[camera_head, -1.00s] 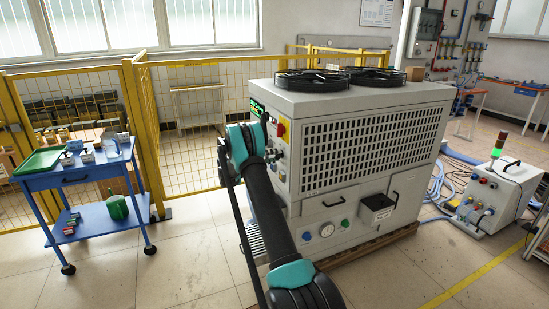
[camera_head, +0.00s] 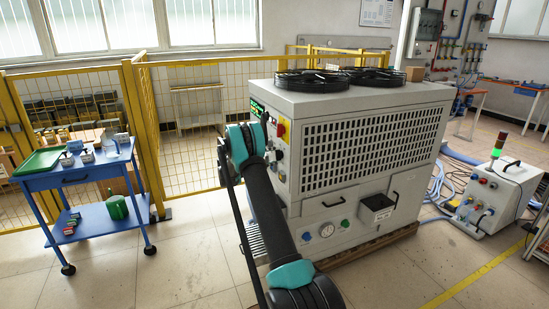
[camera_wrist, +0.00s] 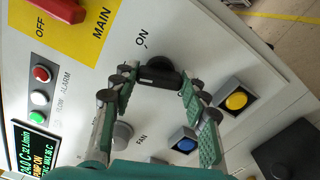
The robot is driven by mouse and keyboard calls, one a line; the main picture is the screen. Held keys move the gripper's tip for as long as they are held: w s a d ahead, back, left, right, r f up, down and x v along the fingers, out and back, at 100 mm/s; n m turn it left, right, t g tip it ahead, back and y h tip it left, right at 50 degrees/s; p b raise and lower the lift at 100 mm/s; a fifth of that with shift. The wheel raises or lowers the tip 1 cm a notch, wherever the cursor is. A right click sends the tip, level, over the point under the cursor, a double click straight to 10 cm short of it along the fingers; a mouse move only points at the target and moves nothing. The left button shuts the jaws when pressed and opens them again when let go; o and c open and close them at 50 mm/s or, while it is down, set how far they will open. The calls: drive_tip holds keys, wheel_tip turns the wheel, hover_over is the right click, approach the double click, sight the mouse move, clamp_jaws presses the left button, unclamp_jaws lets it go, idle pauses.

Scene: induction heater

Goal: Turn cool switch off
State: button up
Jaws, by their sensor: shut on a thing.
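A black rotary switch knob (camera_wrist: 158,70) is on the light grey control panel (camera_wrist: 205,50) in the wrist view, with "ON" printed beside it. No "COOL" label can be read; part of the panel is covered by my fingers. My gripper (camera_wrist: 159,83) has one fingertip on each side of the knob and is shut on it. In the head view, the grey heater cabinet (camera_head: 365,205) stands in the middle, and my arm reaches to its left end panel. My fingers and the knob are hidden or too small to make out there.
Near my fingers are a grey knob (camera_wrist: 122,132) by "FAN", a blue button (camera_wrist: 185,143), a yellow button (camera_wrist: 236,101) and a red main switch (camera_wrist: 66,9). A blue cart (camera_head: 88,170) and yellow fence (camera_head: 185,95) stand left. Open floor lies between cart and cabinet.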

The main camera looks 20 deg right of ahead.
drive_tip(key=shift+a+n, duration=0.1)
drive_tip(key=shift+n, duration=0.9)
drive_tip(key=o, duration=1.2)
drive_tip(key=shift+c, duration=0.2)
drive_tip(key=a, duration=1.2)
drive_tip(key=shift+s, duration=0.2)
